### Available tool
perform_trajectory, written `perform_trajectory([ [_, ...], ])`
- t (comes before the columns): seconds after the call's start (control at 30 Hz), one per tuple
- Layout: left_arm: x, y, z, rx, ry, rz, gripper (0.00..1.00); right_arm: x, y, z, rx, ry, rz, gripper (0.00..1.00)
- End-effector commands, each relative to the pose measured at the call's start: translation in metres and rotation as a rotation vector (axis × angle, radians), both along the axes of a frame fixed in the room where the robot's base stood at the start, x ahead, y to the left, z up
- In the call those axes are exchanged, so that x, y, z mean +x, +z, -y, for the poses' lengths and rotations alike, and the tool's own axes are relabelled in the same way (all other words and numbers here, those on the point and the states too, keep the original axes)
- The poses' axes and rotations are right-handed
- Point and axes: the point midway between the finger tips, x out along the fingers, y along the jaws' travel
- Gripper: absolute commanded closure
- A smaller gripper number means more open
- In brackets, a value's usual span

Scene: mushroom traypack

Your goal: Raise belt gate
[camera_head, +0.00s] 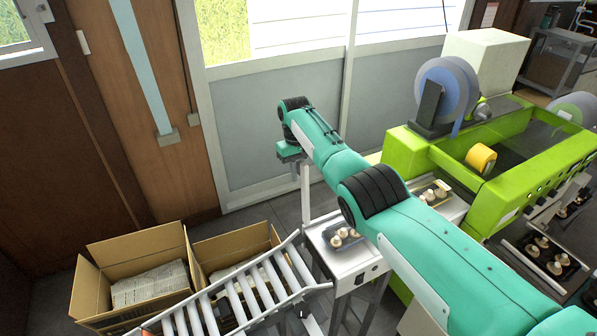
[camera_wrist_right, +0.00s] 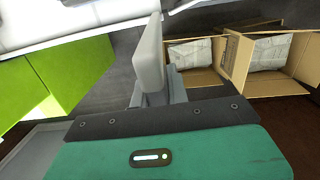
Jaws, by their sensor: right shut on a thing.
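My right arm reaches across the head view to its gripper (camera_head: 289,158), which points down beside the top of a slim pale upright post (camera_head: 305,187). I take this post to be the belt gate; it stands at the end of the white belt (camera_head: 352,260). The right gripper is shut on it, though the contact is mostly hidden. In the right wrist view a grey finger (camera_wrist_right: 150,55) stands up in front of my gripper body. My left gripper is not in view.
Mushroom trays (camera_head: 345,238) sit on the belt near a green wrapping machine (camera_head: 433,150). A roller slope (camera_head: 240,296) lies left of the belt end. Open cardboard boxes (camera_head: 88,290) with grey packets stand behind it. A window wall (camera_head: 262,140) is behind.

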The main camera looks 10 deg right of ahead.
Motion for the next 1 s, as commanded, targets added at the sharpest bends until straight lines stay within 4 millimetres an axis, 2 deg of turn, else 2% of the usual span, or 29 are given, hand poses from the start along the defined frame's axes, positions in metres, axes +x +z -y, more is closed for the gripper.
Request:
perform_trajectory([
  [0.07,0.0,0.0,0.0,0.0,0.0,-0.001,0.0,0.0,-0.001,-0.001,0.001,0.001,0.0,1.0],
  [0.1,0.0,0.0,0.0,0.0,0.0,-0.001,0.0,0.0,-0.001,-0.001,0.001,0.001,0.0,0.78],
  [0.2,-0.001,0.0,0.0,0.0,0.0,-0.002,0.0,0.0,-0.001,-0.001,0.001,0.001,0.0,0.62],
  [0.67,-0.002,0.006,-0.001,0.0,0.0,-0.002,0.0,0.0,0.007,0.001,0.0,-0.001,0.0,0.62],
  [1.0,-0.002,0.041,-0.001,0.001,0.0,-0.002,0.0,0.001,0.044,0.007,0.0,-0.004,0.0,0.62],
])
